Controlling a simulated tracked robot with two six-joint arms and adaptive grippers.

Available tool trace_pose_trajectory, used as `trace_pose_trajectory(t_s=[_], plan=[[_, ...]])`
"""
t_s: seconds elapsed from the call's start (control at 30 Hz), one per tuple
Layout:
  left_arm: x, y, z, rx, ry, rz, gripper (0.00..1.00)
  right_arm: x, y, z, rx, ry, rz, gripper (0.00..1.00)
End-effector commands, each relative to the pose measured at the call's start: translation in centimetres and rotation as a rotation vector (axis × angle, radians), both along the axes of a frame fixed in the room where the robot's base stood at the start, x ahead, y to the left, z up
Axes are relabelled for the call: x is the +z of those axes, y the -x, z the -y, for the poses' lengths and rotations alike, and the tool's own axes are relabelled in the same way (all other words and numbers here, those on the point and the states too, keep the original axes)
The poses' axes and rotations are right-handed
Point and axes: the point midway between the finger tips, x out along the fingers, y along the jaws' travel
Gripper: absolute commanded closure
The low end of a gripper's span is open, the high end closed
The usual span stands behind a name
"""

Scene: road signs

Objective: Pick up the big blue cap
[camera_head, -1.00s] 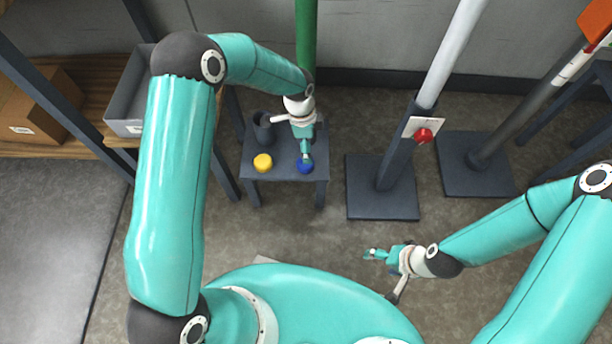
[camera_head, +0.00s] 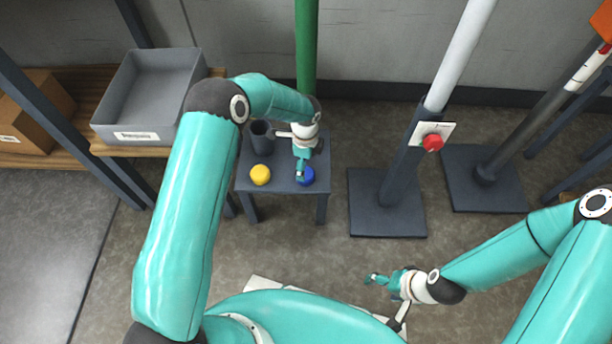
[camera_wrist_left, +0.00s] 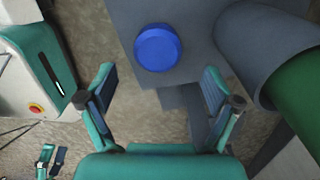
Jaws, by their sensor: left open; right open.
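The big blue cap (camera_head: 306,176) sits on the small dark table (camera_head: 285,181), near its front right corner. My left gripper (camera_head: 300,172) is above the table beside the cap and partly covers it in the head view. In the left wrist view the blue cap (camera_wrist_left: 158,47) lies ahead of the spread fingers of my left gripper (camera_wrist_left: 158,85), roughly centred between them and not held. My right gripper (camera_head: 378,280) is open and empty, low over the floor at the right, apart from the table.
A yellow cap (camera_head: 260,175) sits left of the blue one. A dark cup (camera_head: 261,136) stands behind it. A green pole (camera_head: 306,55) rises behind the table. A post with a red button (camera_head: 432,143) stands to the right. A grey bin (camera_head: 155,90) is on a shelf at left.

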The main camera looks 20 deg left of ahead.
Motion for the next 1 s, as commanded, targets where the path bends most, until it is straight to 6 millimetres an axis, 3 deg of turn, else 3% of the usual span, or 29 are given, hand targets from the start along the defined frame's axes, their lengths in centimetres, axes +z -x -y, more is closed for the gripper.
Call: trace_pose_trajectory(t_s=[0.17,0.5,0.77,1.0], plan=[[-1.1,0.1,0.1,0.0,0.0,-0.001,0.1,-0.5,0.0,0.0,0.0,0.0,0.0,0.26],[-5.3,0.2,0.4,0.001,0.0,-0.001,0.1,-2.3,0.0,0.0,0.0,0.0,0.0,0.26],[-5.5,0.2,0.4,0.0,0.001,0.001,0.1,-2.2,0.0,0.0,0.0,0.0,0.0,0.26],[-5.4,0.2,0.4,0.0,0.001,0.0,0.5,-2.2,0.0,0.0,0.0,0.0,0.0,0.26]])
